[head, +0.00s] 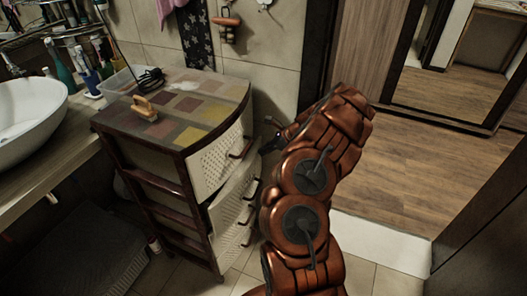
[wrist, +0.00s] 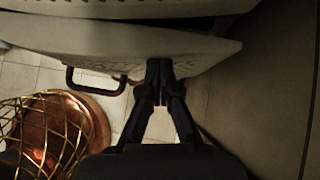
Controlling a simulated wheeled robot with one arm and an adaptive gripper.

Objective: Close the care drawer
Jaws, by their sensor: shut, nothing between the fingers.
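The care drawer unit has a dark brown frame and cream perforated fronts with brown handles, left of my arm in the head view. Its top drawer (head: 218,162) has a handle near its right end. A lower drawer (head: 236,200) appears pulled out, with a dark gap beside its front. My gripper (head: 274,141) is beside the right end of the top drawer, partly hidden by my arm. In the wrist view my gripper (wrist: 160,82) has its fingers together and empty, at a pale drawer front (wrist: 130,40). Contact cannot be told. A dark handle (wrist: 95,84) is left of the fingers.
A wooden-handled brush (head: 146,107) and a clear tray (head: 125,82) with a black cord sit on top of the unit. A white basin (head: 30,118) on a counter stands at left. Wood floor (head: 400,150) opens at right; a dark panel (head: 490,220) borders it.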

